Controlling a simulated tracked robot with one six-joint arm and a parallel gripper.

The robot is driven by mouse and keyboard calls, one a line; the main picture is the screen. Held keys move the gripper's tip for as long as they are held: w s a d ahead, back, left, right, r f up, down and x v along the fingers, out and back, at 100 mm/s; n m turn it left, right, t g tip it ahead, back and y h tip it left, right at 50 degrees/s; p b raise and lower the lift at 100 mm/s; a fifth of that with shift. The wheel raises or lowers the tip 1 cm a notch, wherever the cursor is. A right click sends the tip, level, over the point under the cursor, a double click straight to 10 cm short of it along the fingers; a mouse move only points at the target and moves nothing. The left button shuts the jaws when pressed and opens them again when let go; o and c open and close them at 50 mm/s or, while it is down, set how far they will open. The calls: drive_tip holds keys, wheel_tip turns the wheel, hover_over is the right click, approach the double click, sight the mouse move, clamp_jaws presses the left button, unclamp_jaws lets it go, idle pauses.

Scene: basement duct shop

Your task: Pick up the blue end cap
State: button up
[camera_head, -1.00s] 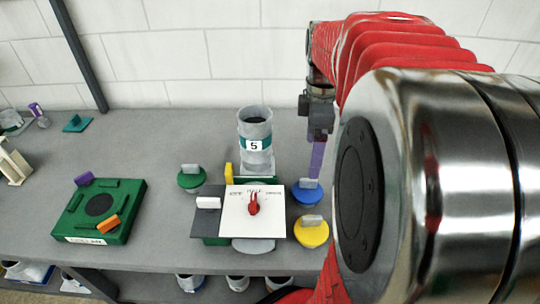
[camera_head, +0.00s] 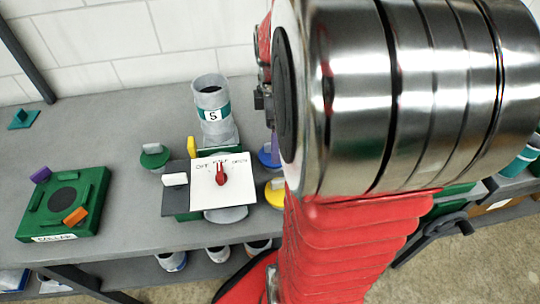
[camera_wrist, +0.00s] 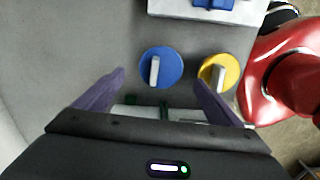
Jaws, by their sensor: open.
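The blue end cap (camera_head: 268,158) is a round disc with a grey upright tab, on the grey bench right of the white dial panel. In the head view my arm covers much of it. In the wrist view the blue end cap (camera_wrist: 161,68) shows whole, its grey tab standing across its middle. My gripper (camera_wrist: 160,80) has its two purple fingers spread wide, with the blue cap between and just ahead of their tips. The fingers appear apart from it. In the head view my gripper is mostly hidden behind my arm.
A yellow end cap (camera_wrist: 218,72) sits close right of the blue one, by my right fingertip. A green end cap (camera_head: 155,156), a grey duct marked 5 (camera_head: 212,105) and the dial panel (camera_head: 222,182) stand nearby. A green block (camera_head: 65,205) lies left.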

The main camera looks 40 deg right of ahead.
wheel_tip(320, 180, down, 5)
idle(0.3)
idle(0.4)
drive_tip(key=c, duration=1.2)
drive_tip(key=shift+o, duration=0.2)
drive_tip(key=shift+r, duration=0.15)
wheel_tip(320, 180, up, 10)
idle(0.4)
